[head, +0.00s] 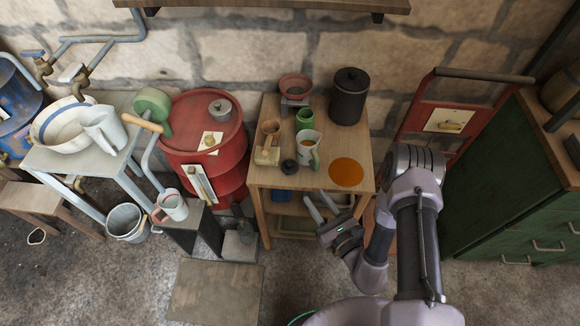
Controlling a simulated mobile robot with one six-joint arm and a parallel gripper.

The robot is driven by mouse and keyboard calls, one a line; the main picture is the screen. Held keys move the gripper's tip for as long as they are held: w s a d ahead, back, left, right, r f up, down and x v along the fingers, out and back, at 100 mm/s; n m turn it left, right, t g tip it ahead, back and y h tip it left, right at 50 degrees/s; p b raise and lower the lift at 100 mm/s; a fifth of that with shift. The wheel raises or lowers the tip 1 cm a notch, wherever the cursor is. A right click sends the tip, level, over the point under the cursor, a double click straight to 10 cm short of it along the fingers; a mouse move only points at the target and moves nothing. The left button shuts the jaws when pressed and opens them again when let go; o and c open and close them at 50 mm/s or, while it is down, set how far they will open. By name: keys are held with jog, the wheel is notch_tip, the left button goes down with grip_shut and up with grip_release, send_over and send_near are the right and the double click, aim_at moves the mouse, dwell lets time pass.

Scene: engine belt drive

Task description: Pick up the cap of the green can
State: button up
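A small green can (305,118) stands on the wooden table, between a small red-topped scale and a jug. A small round black piece (289,166), which looks like a cap, lies on the table towards its front left; I cannot tell for sure that it belongs to the green can. My gripper (314,197) is at the table's front edge, lower in the picture than the black piece and to its right. Its two pale fingers are apart, with nothing visible between them.
The wooden table (262,180) also bears a white jug with green handle (308,147), a black lidded canister (349,97), a wooden grinder (267,156), a red-topped scale (295,88) and a flat orange disc (346,172). A red drum (232,158) stands to its left.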

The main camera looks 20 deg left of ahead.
jog(key=b, duration=0.2)
send_near(292, 166)
jog(key=x, duration=0.4)
jog(key=shift+d+f, duration=0.1)
jog(key=shift+f, duration=0.1)
jog(key=x, duration=0.2)
jog(key=b+x, duration=0.1)
jog(key=x, duration=0.1)
jog(key=b+x, duration=0.1)
jog(key=shift+w+a+r, duration=0.2)
jog(key=shift+a+r, duration=0.05)
jog(key=shift+a, duration=0.15)
grip_shut()
